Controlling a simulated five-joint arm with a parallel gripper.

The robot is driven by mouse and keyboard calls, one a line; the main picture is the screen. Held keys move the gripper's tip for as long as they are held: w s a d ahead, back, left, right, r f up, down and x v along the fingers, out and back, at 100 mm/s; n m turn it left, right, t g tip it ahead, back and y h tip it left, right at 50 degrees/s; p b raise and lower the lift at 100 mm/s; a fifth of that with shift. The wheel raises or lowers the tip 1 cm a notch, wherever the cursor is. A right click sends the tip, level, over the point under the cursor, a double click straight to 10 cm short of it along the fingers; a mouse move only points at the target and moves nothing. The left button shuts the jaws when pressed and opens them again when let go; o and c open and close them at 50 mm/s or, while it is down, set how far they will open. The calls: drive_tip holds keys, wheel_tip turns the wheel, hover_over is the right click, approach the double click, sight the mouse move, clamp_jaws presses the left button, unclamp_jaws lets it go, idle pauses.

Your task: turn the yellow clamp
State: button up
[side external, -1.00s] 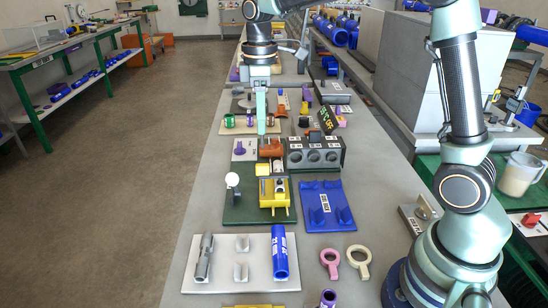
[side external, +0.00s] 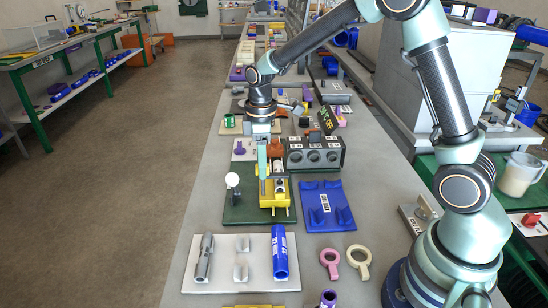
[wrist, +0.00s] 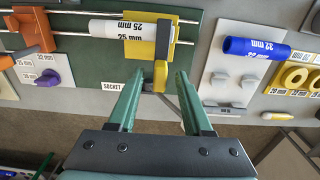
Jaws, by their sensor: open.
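The yellow clamp (side external: 274,198) stands on a dark green board (side external: 237,213). In the wrist view the yellow clamp (wrist: 152,33) sits around a white pipe (wrist: 112,29) marked 25 mm, and its yellow handle (wrist: 160,75) sticks out toward me. My gripper (wrist: 158,82) is open, with one green finger on each side of the handle's end. I cannot tell whether either finger touches it. In the side view my gripper (side external: 263,176) points down at the clamp's far left part, which it partly hides.
An orange clamp (wrist: 31,29) shares the rails. A grey block with round holes (side external: 315,154) stands close on the right. A blue stand (side external: 337,214) and a white plate (side external: 219,267) with a blue pipe (side external: 279,253) are nearer.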

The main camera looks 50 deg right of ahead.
clamp_jaws()
drive_tip(key=shift+m, duration=0.3)
drive_tip(key=m, duration=0.3)
drive_tip(key=shift+m, duration=0.3)
drive_tip(key=m, duration=0.4)
drive_tip(key=shift+r+m, duration=0.1)
drive_tip(key=shift+m, duration=0.2)
drive_tip(key=m, duration=0.4)
drive_tip(key=shift+m, duration=2.5)
